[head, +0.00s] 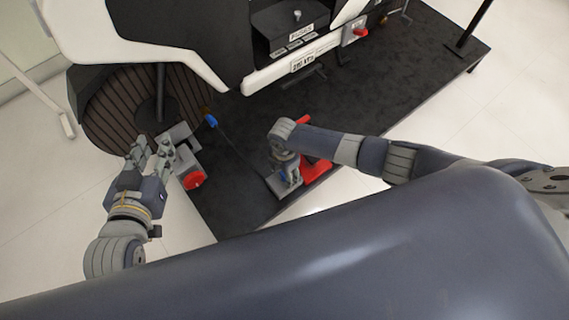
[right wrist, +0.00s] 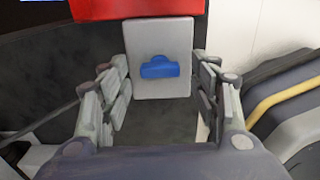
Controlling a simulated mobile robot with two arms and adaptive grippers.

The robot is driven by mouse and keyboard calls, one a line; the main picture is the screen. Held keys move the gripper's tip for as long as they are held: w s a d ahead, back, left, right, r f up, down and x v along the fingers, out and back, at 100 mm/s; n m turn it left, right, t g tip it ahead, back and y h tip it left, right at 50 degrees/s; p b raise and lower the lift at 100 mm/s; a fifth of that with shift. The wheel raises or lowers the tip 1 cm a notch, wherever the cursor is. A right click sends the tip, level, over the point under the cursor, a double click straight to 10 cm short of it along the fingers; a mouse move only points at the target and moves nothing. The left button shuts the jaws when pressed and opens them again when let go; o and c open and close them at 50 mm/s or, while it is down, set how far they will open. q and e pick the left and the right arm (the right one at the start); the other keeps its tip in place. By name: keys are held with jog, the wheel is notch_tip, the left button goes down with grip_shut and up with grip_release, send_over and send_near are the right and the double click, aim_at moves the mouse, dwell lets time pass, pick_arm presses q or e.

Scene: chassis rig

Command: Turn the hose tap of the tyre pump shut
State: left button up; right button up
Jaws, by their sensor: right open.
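The tyre pump shows in the head view as a red body (head: 318,168) with a grey block at the front right of the dark mat. A blue tap (right wrist: 160,68) sits on the pale grey block (right wrist: 162,87), its handle lying crosswise in the right wrist view. My right gripper (right wrist: 160,62) is open, with one finger on each side of the block. The tap lies between the fingers in the picture, with no contact visible. In the head view my wrist partly covers the pump. My left gripper (head: 147,148) is open and looks empty beside a grey fixture (head: 182,150).
The fixture has a red round knob (head: 194,180) close to my left gripper. A thin dark hose (head: 240,152) runs across the mat (head: 385,95) to the pump. A white and black chassis (head: 220,50) stands behind.

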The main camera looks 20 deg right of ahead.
notch_tip(320, 180, up, 11)
dwell(0.4)
dwell(0.4)
